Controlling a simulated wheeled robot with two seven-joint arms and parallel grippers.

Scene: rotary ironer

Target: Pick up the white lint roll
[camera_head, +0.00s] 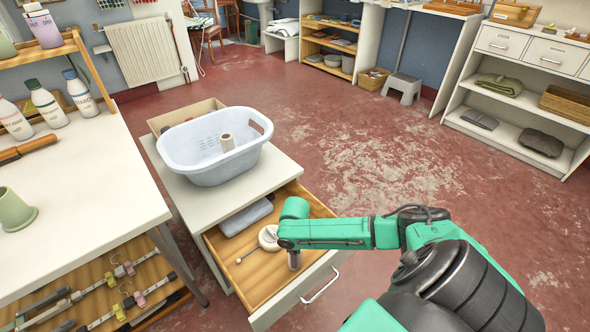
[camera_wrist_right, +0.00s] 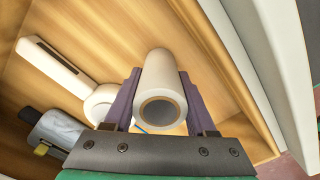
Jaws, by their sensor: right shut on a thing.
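The white lint roll (camera_wrist_right: 158,72) lies between the two purple fingers of my right gripper (camera_wrist_right: 160,100) in the right wrist view, its open grey-brown core end facing the camera. The fingers touch it on both sides. In the head view my right gripper (camera_head: 294,261) points down into the open drawer (camera_head: 285,297), near its right side; the roll is hidden there by the gripper. I cannot tell whether the roll touches the drawer floor. My left gripper is not in view.
Open red floor lies right.

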